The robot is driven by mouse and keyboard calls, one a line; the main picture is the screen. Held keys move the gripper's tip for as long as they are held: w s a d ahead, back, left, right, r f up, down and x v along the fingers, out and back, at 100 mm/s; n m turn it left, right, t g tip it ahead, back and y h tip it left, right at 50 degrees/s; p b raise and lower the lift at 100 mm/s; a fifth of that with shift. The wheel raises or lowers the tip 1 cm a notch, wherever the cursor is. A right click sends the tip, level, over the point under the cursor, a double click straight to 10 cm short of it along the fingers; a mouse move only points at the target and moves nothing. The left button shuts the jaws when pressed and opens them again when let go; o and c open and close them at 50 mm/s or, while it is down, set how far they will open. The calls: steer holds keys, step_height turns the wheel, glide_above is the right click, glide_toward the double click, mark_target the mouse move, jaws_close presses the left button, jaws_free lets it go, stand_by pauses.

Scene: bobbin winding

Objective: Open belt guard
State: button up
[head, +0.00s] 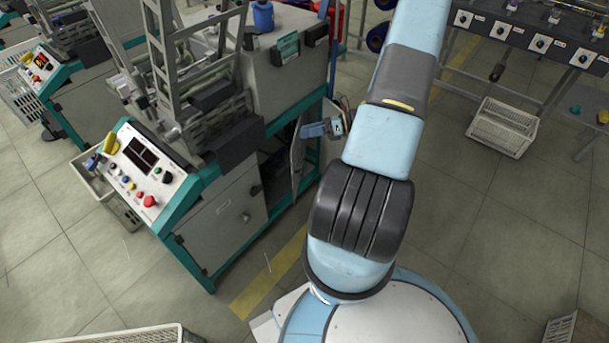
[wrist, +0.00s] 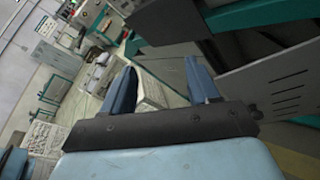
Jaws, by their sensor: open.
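The belt guard is a grey panel with vent slots (wrist: 283,92) at the right of the wrist view. In the head view the belt guard (head: 297,160) shows as a narrow upright panel at the machine's lower right side. It stands swung out, with a dark opening beside it. My gripper (head: 313,130) is beside the guard's upper part, its blue fingers pointing left. In the wrist view my gripper (wrist: 160,64) has its two fingers spread with nothing between them. The guard lies to the right of the right finger; I cannot tell whether they touch.
The winding machine (head: 220,215) has a sloped control panel (head: 143,168) with buttons. White crates stand on the floor, one at the right (head: 502,127) and one at the bottom left (head: 125,335). Tiled floor with a yellow line (head: 272,275) is clear beside the machine.

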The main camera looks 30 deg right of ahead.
steer(key=s+d+f+m+t+h, duration=0.1)
steer(key=s+f+m+t+h, duration=0.25)
steer(key=f+m, duration=0.55)
steer(key=s+d+f+m+t+h, duration=0.15)
steer(key=f+m+t+h, duration=0.35)
steer(key=f, duration=0.5)
steer(key=s+f+m+t+h, duration=0.3)
steer(key=f+m+h, duration=0.1)
steer(key=f+m, duration=0.55)
steer(key=w+a, duration=0.1)
steer(key=w, duration=1.2)
steer(key=shift+w+a+f, duration=0.15)
steer(key=shift+w+a, duration=0.1)
steer(key=shift+g, duration=0.25)
jaws_close()
